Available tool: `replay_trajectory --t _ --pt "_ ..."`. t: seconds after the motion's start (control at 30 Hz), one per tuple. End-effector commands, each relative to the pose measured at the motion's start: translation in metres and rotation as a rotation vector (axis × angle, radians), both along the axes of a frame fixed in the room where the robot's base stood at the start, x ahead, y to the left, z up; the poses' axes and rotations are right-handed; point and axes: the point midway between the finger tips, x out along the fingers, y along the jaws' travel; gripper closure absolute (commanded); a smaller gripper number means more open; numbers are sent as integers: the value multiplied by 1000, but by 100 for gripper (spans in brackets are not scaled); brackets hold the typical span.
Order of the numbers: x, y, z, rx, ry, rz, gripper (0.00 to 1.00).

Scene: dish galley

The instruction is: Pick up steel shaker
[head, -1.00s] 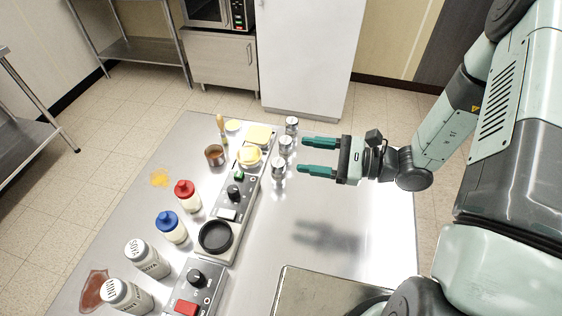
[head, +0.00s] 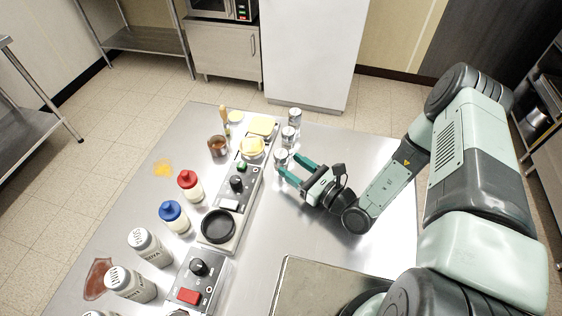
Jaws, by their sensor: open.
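Three small steel shakers stand in a row near the far right part of the steel table. The nearest steel shaker (head: 281,157) is at the tips of my gripper (head: 294,167). The middle steel shaker (head: 288,135) and the far steel shaker (head: 294,117) stand behind it, clear of the fingers. My gripper is open, with its two green fingers pointing up and left. The nearest shaker is at or just beyond the gap between the fingertips; I cannot tell whether either finger touches it.
Left of the shakers, a row of grey control units carries a black round dish (head: 218,226) and yellow slabs (head: 262,126). Red-capped (head: 190,185) and blue-capped bottles (head: 173,216), large labelled shakers (head: 149,247) and a brown cup (head: 218,146) stand further left. The table (head: 335,150) right of the shakers is clear.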

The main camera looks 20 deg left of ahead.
Motion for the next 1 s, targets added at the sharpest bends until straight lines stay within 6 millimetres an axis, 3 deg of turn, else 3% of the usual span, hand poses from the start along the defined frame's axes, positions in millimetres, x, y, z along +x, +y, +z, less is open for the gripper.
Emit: replay_trajectory --t 0.3,0.6,0.87,1.0 --pt "18 40 -4 0 -2 3 45" --pt "21 44 -4 0 0 2 45" --pt "21 44 -4 0 0 2 83" --pt "21 44 -4 1 0 2 85"
